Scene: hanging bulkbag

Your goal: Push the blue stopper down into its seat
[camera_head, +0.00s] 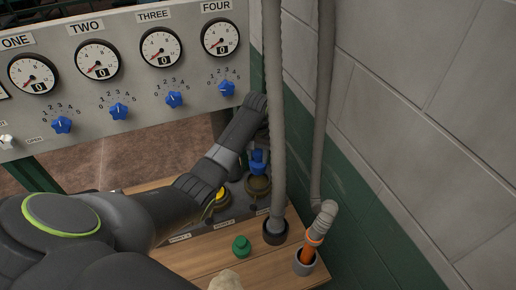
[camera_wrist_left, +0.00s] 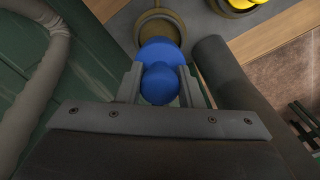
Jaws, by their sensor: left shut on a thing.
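The blue stopper (camera_head: 258,161) is at the right side of the bench, just above or at the brass-coloured ring seat (camera_head: 258,186). In the left wrist view the stopper (camera_wrist_left: 160,84) sits between the two fingers of my left gripper (camera_wrist_left: 161,88), which is shut on it. The ring seat (camera_wrist_left: 160,28) shows just beyond the stopper there. I cannot tell whether the stopper's lower end touches the seat. In the head view my gripper's body hides the fingers. My right gripper is not in view.
A yellow stopper (camera_head: 221,194) sits in a neighbouring ring. A green stopper (camera_head: 241,246) stands on the wooden bench (camera_head: 190,254). Grey hoses (camera_head: 274,120) hang close on the right, before the wall. A gauge panel (camera_head: 130,75) with blue knobs stands behind.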

